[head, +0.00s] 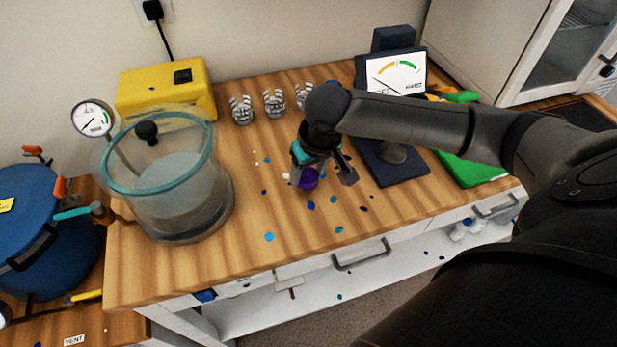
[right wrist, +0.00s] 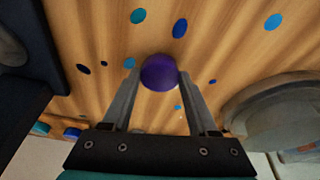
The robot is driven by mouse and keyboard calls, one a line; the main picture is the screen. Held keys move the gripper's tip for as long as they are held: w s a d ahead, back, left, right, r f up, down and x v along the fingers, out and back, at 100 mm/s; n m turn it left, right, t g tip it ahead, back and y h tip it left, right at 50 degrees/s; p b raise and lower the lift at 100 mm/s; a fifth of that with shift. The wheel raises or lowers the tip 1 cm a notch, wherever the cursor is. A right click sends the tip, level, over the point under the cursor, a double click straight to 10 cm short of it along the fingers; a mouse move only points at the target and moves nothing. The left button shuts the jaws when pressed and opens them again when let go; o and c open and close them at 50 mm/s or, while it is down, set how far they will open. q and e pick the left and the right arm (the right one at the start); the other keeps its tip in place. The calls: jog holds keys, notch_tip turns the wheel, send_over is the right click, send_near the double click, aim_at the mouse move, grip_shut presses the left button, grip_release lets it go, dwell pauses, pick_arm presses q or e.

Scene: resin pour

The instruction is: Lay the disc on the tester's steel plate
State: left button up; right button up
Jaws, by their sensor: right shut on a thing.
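The purple disc (head: 309,179) is between the fingers of my right gripper (head: 322,179), in front of the wooden counter's middle. In the right wrist view the disc (right wrist: 160,72) sits at the fingertips, one finger on each side. The tester (head: 398,77) has a dial screen and a dark base (head: 388,172), to the right of my right gripper in the head view. Its round steel plate (head: 394,153) is partly hidden by my right arm. The disc is apart from the plate. My left gripper is not in view.
A glass vacuum chamber (head: 170,190) stands left on the counter, before a yellow box (head: 165,88). Coloured spots dot the counter. A green mat (head: 470,168) lies right of the tester. A blue pot (head: 40,235) is far left.

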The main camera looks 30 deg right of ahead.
jog(key=shift+f, duration=0.6)
jog(key=shift+f, duration=0.15)
jog(key=o, duration=1.4)
jog(key=shift+c, duration=0.2)
